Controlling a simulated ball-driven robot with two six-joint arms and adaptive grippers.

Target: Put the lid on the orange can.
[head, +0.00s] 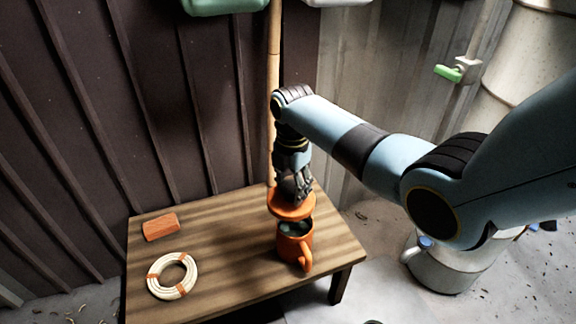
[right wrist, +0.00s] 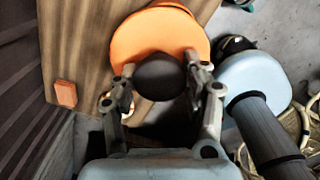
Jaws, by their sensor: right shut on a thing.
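The orange can (head: 293,245) stands upright on the wooden table, with its handle toward the front. Its top is open and dark inside. The orange lid (head: 291,205) is held above the can's mouth, slightly toward the back, with a gap showing at the front. My right gripper (head: 296,190) points down and is shut on the lid's dark knob. In the right wrist view the fingers close around the dark knob (right wrist: 160,77) and the lid (right wrist: 152,38) spreads beyond it, hiding most of the can. My left gripper is not in view.
A bamboo pole (head: 273,100) rises behind the table. The table's middle is clear.

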